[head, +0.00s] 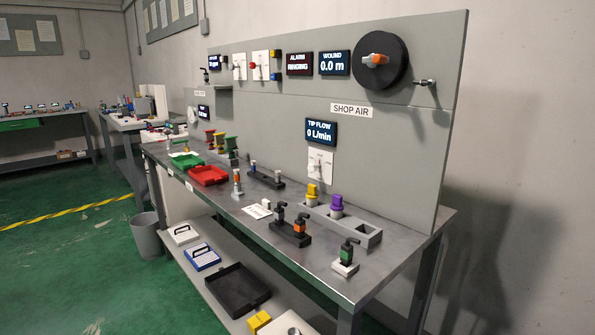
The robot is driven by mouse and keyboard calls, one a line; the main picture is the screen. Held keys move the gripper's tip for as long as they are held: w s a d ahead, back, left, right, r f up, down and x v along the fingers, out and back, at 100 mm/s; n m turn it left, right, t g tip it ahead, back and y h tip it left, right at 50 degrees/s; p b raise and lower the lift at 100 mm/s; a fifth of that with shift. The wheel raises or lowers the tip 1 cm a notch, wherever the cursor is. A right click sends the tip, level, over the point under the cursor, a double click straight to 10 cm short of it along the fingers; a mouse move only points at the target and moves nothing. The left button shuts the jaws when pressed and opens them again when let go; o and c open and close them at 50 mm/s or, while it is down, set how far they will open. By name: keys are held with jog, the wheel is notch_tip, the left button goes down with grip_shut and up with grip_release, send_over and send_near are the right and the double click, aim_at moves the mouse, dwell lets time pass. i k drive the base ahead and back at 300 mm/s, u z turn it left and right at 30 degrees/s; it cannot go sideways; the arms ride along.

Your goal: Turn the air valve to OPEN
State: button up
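A sign reading SHOP AIR (351,110) is on the grey upright panel above the workbench. Below it a display (321,131) reads TIP FLOW 0 L/min. Under that display is a white plate (320,165) with a small fitting; its setting is too small to read. A small metal fitting with a dark end (425,82) sticks out of the panel above and right of the sign. I cannot tell for certain which of these is the air valve, and no OPEN mark is legible. My gripper is not in view.
A black disc with an orange handle (380,62) is on the panel beside displays reading ALARM RINGING (299,63) and WOUND 0.0 m (334,63). The bench holds a red tray (208,176), a grey holder (369,236) and several small fittings. Green floor at left is mostly clear.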

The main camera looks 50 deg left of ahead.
aim_at(311, 167)
jog(key=u, duration=1.85)
